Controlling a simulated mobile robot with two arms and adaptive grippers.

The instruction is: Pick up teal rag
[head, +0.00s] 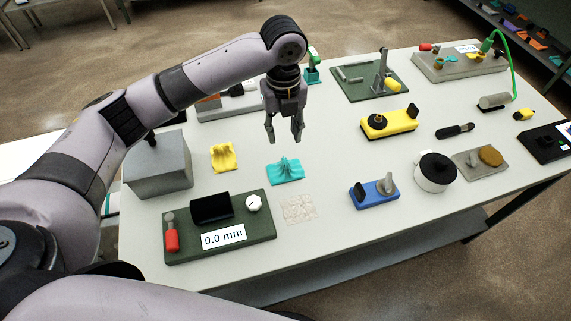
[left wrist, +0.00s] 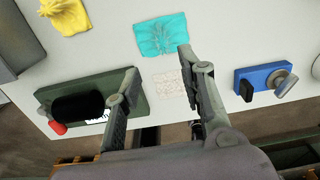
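The teal rag (head: 286,170) lies crumpled on the pale table, with a raised fold in its middle. It also shows in the left wrist view (left wrist: 160,36), beyond the fingertips. My left gripper (head: 284,138) hangs above the table, pointing down, just above and behind the teal rag in the head view. Its fingers are apart with nothing between them, as the left wrist view (left wrist: 160,70) also shows. My right gripper does not show.
A yellow rag (head: 223,157) lies left of the teal one. A green board (head: 265,232) with a "0.0 mm" label, a clear textured sheet (head: 299,208) and a blue block fixture (head: 374,195) are nearer. A grey box (head: 158,165) stands at left.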

